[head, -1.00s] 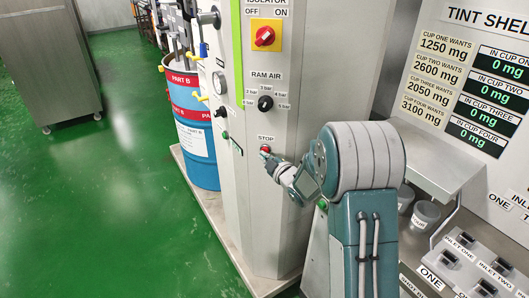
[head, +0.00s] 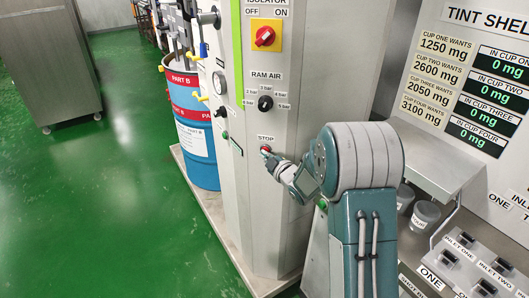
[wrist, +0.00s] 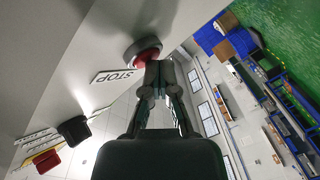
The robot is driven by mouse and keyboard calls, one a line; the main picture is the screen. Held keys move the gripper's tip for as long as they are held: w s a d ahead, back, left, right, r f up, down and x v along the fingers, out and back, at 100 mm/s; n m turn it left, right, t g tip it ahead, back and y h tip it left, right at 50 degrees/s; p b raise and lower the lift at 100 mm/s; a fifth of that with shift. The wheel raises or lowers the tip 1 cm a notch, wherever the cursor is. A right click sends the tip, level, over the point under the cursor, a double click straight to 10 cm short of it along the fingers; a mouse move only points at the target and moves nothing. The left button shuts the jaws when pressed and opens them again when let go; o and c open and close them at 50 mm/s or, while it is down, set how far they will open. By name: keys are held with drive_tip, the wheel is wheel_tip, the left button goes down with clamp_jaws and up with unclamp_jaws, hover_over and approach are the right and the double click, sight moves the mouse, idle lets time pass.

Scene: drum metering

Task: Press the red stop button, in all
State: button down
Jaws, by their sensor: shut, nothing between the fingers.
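The red stop button (head: 266,149) sits on the grey cabinet front, just below the STOP label (head: 266,139). In the wrist view the red button (wrist: 147,56) stands in a grey collar, with the STOP label (wrist: 112,76) to its left. My gripper (head: 270,155) is shut and empty, with its fingertips at the button. In the wrist view the closed fingertips (wrist: 158,68) overlap the lower edge of the red cap and appear to touch it. I cannot tell how far the cap is pushed in.
Above the button are the black RAM AIR knob (head: 265,104) and the red isolator switch (head: 264,36). A blue drum (head: 194,130) stands left of the cabinet. A shelf (head: 440,165) and cups (head: 425,214) are at the right.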

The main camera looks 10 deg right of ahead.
drive_tip(key=shift+s, duration=0.15)
drive_tip(key=shift+s+a, duration=0.35)
drive_tip(key=shift+s, duration=0.25)
drive_tip(key=s, duration=0.1)
drive_tip(key=s+a, duration=0.1)
drive_tip(key=s, duration=0.1)
drive_tip(key=s+a, duration=0.1)
drive_tip(key=shift+s+a, duration=0.15)
drive_tip(key=shift+s, duration=0.1)
idle(0.5)
